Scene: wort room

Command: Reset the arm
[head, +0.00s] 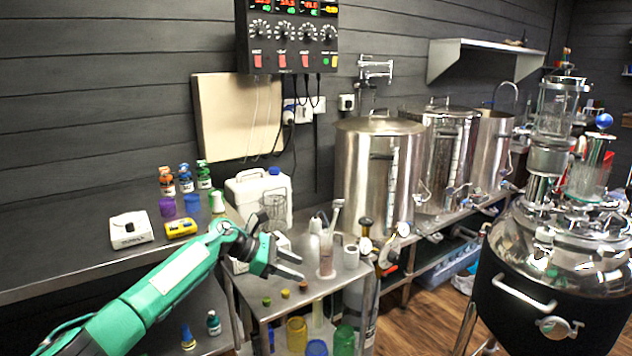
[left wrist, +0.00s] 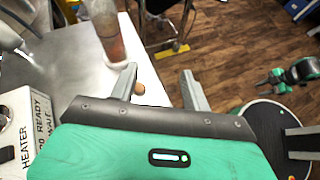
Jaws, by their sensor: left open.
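My left arm (head: 165,290) is green and comes in from the lower left in the head view. Its gripper (head: 293,266) is open and empty, held above the small steel table (head: 325,287). In the left wrist view the two grey fingers of the left gripper (left wrist: 160,88) stand apart, with table edge and wood floor beyond them. A glass cylinder with reddish-brown contents (head: 326,255) stands on the table to the right of the gripper. It also shows in the left wrist view (left wrist: 108,35). My right gripper is not identifiable in the head view.
Small caps lie near the gripper. Steel kettles (head: 372,175) line the wall. A large black-jacketed vessel (head: 550,285) stands at right, with wooden floor before it.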

